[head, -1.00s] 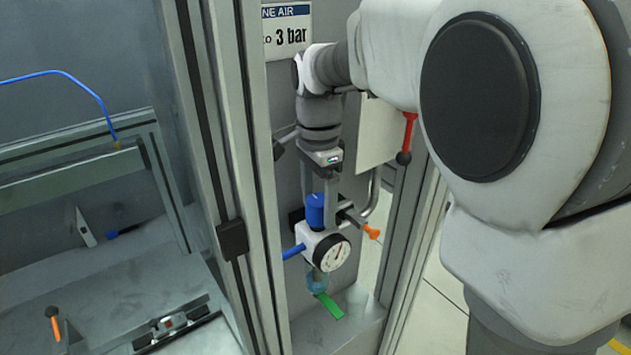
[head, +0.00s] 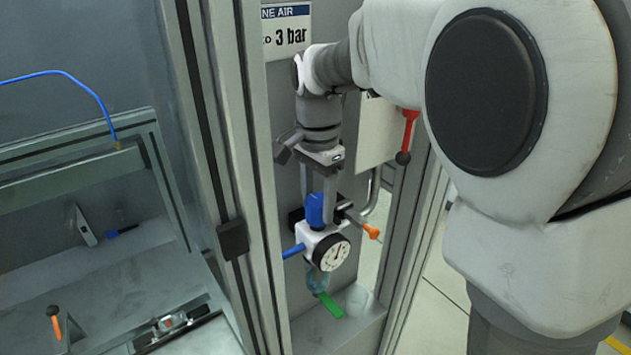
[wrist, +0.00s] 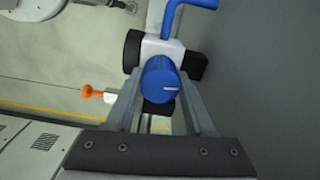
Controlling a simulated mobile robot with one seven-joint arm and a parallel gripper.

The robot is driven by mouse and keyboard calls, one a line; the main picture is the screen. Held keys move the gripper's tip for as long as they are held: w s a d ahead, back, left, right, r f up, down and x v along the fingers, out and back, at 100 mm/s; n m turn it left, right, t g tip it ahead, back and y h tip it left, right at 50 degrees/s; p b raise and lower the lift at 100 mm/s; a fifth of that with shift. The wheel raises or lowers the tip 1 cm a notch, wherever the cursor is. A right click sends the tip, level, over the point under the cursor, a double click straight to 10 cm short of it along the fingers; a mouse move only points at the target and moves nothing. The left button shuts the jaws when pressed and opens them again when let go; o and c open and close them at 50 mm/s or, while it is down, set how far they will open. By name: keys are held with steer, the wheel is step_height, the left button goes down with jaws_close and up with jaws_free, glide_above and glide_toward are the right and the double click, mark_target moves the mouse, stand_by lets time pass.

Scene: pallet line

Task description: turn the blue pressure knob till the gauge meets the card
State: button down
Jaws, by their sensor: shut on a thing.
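The blue pressure knob (head: 315,209) stands on top of a white regulator body (head: 311,241). My gripper (head: 322,205) points down from above, its two fingers on either side of the knob and shut on it. In the wrist view the knob (wrist: 162,82) sits between the fingertips, with a white line on its top pointing right. The round gauge (head: 335,254) on the regulator's front has a white face and a dark needle, roughly upright; its numbers are too small to read.
An orange-tipped valve part (head: 371,232) sticks out right of the regulator. A grey post (head: 225,180) stands close on the left, and a red-handled lever (head: 408,135) on the right.

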steer(key=n, duration=0.4)
steer(key=shift+n+p, duration=0.35)
steer(key=shift+n, duration=1.75)
steer(key=shift+c, duration=1.3)
jaws_free()
